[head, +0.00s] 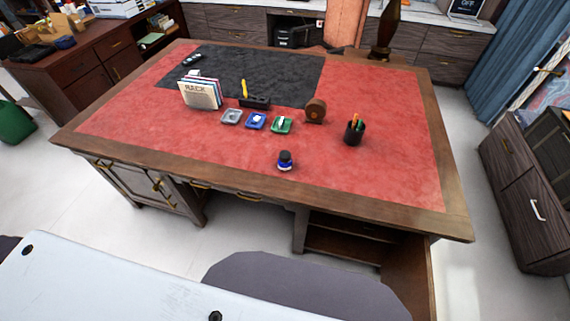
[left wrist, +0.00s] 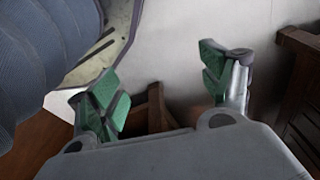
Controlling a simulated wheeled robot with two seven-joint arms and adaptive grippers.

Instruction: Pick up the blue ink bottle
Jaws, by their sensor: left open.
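The blue ink bottle (head: 285,161) stands upright on the red leather top of the desk (head: 385,180), near its front edge. It has a dark cap and a blue and white lower part. My left gripper (left wrist: 165,85) shows only in the left wrist view. Its two green-padded fingers are spread apart with nothing between them. The ink bottle is not in that view, and neither gripper shows in the head view.
A round brown object (head: 315,111) and a black pen cup (head: 354,133) stand behind and to the right. The leather around the bottle is clear.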

